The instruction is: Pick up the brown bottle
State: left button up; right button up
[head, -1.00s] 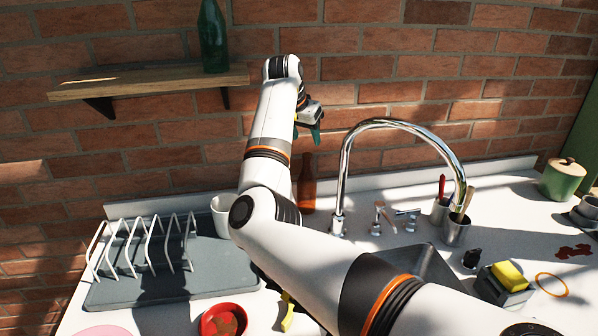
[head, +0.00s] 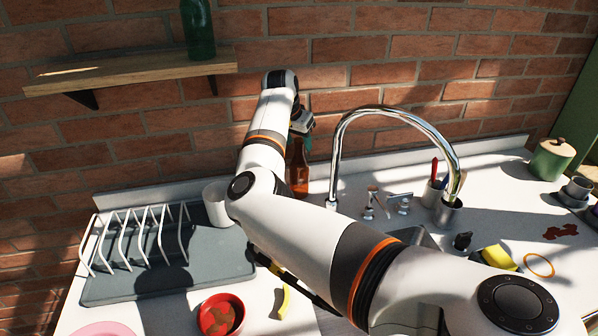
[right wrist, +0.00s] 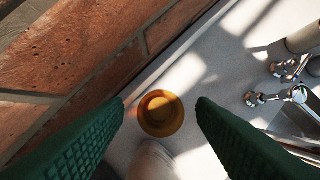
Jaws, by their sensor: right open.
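The brown bottle (head: 299,170) stands upright on the white counter by the brick wall, left of the tap; my right arm hides part of it. In the right wrist view the bottle (right wrist: 160,113) shows from above as a round amber shape. My right gripper (head: 302,136) is above the bottle's top in the head view. In the right wrist view its green fingers (right wrist: 160,105) are open, one on each side of the bottle, with nothing held. My left gripper is not in view.
A chrome tap (head: 385,112) arches right of the bottle. A white cup (head: 217,203) and a dish rack (head: 135,240) stand to the left. A wooden shelf (head: 130,72) holding a green bottle (head: 198,30) is above. The brick wall (right wrist: 70,50) is close behind.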

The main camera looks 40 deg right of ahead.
jog(key=shift+x, duration=1)
jog(key=shift+r, duration=0.1)
grip_shut()
jog(key=shift+d+r, duration=0.1)
jog(key=shift+r, duration=0.05)
